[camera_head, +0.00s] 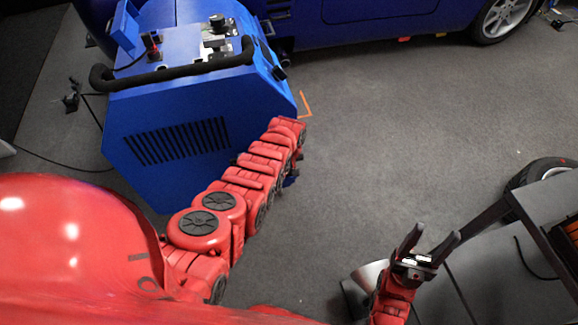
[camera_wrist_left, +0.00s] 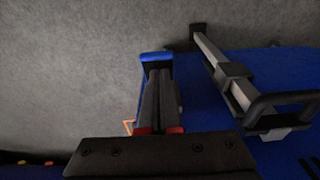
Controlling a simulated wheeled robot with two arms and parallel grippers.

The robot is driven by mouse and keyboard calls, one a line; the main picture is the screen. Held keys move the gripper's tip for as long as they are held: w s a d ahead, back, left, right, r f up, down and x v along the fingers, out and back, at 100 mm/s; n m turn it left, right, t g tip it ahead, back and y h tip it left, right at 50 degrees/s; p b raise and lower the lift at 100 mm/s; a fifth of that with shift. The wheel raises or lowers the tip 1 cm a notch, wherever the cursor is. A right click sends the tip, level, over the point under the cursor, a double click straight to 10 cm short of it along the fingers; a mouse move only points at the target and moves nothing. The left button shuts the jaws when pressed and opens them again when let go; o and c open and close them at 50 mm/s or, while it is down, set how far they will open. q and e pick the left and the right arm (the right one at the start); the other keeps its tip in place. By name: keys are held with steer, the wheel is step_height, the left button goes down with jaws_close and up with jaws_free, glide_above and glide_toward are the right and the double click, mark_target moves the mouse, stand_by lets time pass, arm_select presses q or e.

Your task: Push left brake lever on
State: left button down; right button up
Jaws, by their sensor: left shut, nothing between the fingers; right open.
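The blue dynamometer (camera_head: 180,140) stands at the upper left in the head view. My left arm reaches along its right side, and the arm hides my left gripper there. In the left wrist view my left gripper (camera_wrist_left: 159,74) is shut and empty, its dark fingers side by side. A blue lever-like piece (camera_wrist_left: 157,57) shows right at the fingertips; I cannot tell if they touch it or whether it is the left brake lever. A blue bit (camera_head: 292,181) also shows beside the arm in the head view. My right gripper (camera_head: 427,244) is open and empty, at the lower right.
In the wrist view a grey bar (camera_wrist_left: 215,60) with a black bracket (camera_wrist_left: 285,107) runs along the blue housing, right of the fingers. A blue car (camera_head: 370,20) stands at the back. A dark cart (camera_head: 500,270) is at the lower right. The grey floor between is clear.

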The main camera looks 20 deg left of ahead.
mark_target(291, 178)
arm_select(q)
steer(key=shift+s+d+f, duration=0.1)
steer(key=shift+s, duration=0.05)
stand_by(0.3)
steer(key=shift+s+d+f+t+y+p, duration=0.1)
steer(key=shift+s+f+t+y+p, duration=0.1)
steer(key=shift+f+t+y+p, duration=0.15)
steer(key=shift+s+d+f+t, duration=0.1)
steer(key=shift+s+f+t, duration=0.1)
steer(key=shift+t, duration=0.05)
steer(key=shift+s+d+f+t+y, duration=0.15)
steer(key=shift+s+f+t+y, duration=0.15)
steer(key=shift+f, duration=0.2)
steer(key=shift+d+f+t, duration=0.1)
steer(key=shift+f+t, duration=0.2)
steer(key=shift+f, duration=0.05)
step_height(291, 178, down, 8)
steer(key=s+t+y+b, duration=0.1)
steer(key=t+y+b, duration=0.3)
steer(key=b, duration=1.5)
steer(key=shift+d+t, duration=0.3)
steer(key=shift+t, duration=0.2)
steer(key=shift+s, duration=0.1)
